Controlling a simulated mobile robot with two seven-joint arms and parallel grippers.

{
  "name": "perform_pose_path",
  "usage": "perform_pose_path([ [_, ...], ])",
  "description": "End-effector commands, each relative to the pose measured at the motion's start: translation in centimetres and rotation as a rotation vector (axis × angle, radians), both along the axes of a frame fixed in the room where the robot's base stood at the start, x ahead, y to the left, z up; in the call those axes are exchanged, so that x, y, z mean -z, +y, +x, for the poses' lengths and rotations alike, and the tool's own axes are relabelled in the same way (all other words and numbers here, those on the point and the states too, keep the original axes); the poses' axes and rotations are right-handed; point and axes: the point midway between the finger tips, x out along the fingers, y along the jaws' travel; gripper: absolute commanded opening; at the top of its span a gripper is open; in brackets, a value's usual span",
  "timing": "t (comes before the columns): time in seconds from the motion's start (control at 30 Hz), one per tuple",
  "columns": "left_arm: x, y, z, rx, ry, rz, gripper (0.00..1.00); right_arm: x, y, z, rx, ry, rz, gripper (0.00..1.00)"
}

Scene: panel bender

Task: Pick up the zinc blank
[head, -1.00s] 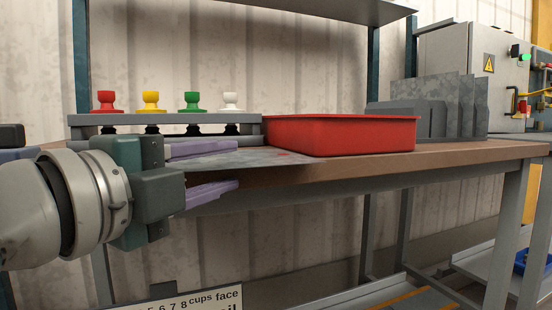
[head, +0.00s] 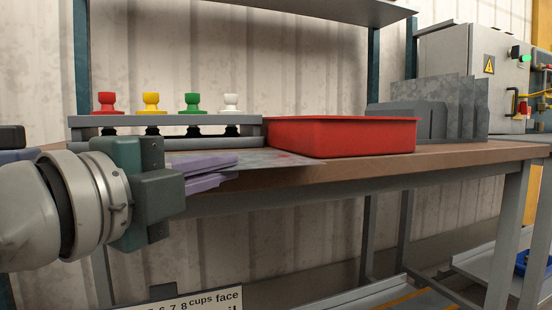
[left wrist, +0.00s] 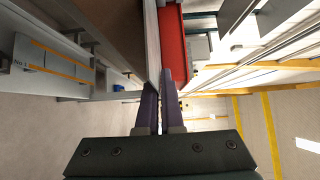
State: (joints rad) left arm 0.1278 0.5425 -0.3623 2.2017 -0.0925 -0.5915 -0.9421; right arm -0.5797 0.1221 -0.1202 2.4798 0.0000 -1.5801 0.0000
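The zinc blank (head: 268,159) is a thin flat grey sheet lying on the brown bench top, its near edge sticking out over the front edge. A small red mark shows on it near the red tray. My left gripper (head: 238,168) is at the blank's near left part, with one purple finger above the sheet and one below, closed onto it. In the left wrist view the fingers (left wrist: 160,100) are close together, with the blank edge-on (left wrist: 153,45) as a pale strip running in between them. The fingers hide part of the sheet. My right gripper is not in view.
A red tray (head: 345,138) stands right beside the blank. Behind is a grey rail (head: 165,121) with red, yellow, green and white knobs. A rack with upright grey sheets (head: 438,95) stands at the back right. The space in front of the bench (head: 430,156) is open.

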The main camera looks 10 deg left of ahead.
Motion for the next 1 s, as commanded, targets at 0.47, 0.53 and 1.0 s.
perform_pose_path([
  [0.47, 0.1, 0.0, 0.0, -0.001, 0.002, 0.001, 0.0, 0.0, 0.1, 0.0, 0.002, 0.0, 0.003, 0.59],
  [0.53, 0.1, 0.0, 0.0, -0.001, 0.002, 0.001, 0.0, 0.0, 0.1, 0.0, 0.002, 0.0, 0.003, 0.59],
  [1.0, -1.2, 0.0, 0.0, 0.0, -0.003, 0.0, 0.0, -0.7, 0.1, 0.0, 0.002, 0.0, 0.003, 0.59],
])
